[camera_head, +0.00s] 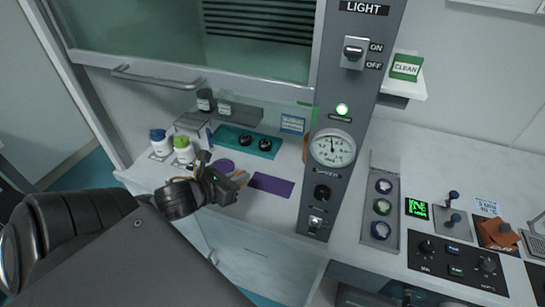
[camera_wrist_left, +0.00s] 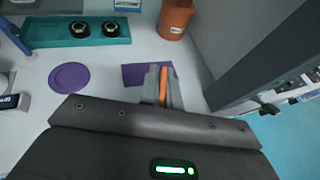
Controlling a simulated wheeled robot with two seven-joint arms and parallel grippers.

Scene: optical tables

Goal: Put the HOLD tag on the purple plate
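My left gripper (camera_head: 238,182) is over the bench. In the left wrist view its fingers (camera_wrist_left: 162,88) are shut on a thin orange piece, taken as the HOLD tag (camera_wrist_left: 163,84); no lettering is readable. A flat purple rectangle (camera_wrist_left: 135,74) lies just beyond and beneath the fingertips, partly hidden by them; it also shows in the head view (camera_head: 271,185). A round purple disc (camera_wrist_left: 69,77) lies to its left, also in the head view (camera_head: 224,165). I cannot tell from looks alone which is the plate. My right gripper is not in view.
A teal tray (camera_wrist_left: 70,35) with two black knobs lies behind. A terracotta pot (camera_wrist_left: 175,18) stands beyond the rectangle. White bottles (camera_head: 158,142) stand left. The grey control column (camera_head: 340,110) rises close on the right, with a green CLEAN sign (camera_head: 406,67) beyond.

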